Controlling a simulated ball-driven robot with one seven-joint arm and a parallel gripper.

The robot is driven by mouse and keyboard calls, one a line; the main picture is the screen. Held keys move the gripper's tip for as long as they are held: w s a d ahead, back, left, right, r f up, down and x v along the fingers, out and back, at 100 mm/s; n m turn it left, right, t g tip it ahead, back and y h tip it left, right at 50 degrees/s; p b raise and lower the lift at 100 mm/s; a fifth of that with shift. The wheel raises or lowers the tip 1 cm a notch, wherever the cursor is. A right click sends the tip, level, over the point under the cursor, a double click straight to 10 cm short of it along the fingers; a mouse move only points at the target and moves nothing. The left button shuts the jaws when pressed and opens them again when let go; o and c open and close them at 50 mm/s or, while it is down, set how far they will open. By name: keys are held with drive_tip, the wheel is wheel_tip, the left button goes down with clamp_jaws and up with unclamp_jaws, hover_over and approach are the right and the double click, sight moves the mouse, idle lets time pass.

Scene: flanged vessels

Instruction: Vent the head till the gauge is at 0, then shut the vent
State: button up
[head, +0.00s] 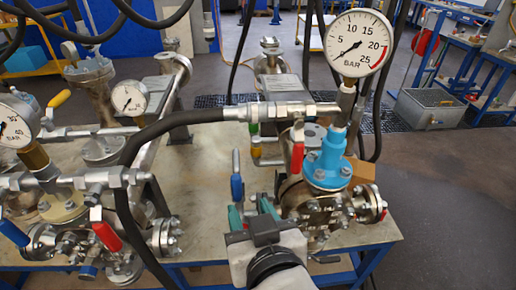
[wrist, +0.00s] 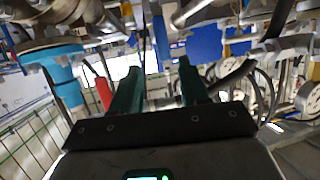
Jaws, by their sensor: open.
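The round gauge (head: 358,44), marked in BAR, stands above the blue head (head: 327,162). Its needle points to the lower left, at or just above the scale's low end. A red lever (head: 297,155) hangs down beside the head; it also shows in the wrist view (wrist: 104,93). A blue-handled lever (head: 237,187) stands upright left of the vessel. Which lever works the vent is not marked. My gripper (head: 250,205) is open and empty, just below and right of the blue handle. In the wrist view, the blue handle (wrist: 161,42) shows beyond the gap between my green fingers (wrist: 160,68).
A black hose (head: 170,122) runs left from the fitting above the head. A second vessel with a red handle (head: 107,236), a blue handle (head: 14,232) and a gauge (head: 14,122) stands at left. The bench (head: 208,148) is crowded; open floor (head: 445,190) lies to the right.

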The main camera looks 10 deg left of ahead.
sight(237, 187)
drive_tip(key=w+a+f+t, duration=0.1)
drive_tip(key=w, duration=0.2)
drive_tip(key=w+a+t+y+b, duration=0.1)
drive_tip(key=w+a, duration=0.1)
drive_tip(key=w+a+f+t+b, duration=0.1)
drive_tip(key=w, duration=0.2)
drive_tip(key=shift+w+a+f+t+y, duration=0.3)
drive_tip(key=shift+w+a+y, duration=0.05)
drive_tip(key=shift+a+y, duration=0.05)
idle(0.4)
clamp_jaws()
idle(0.4)
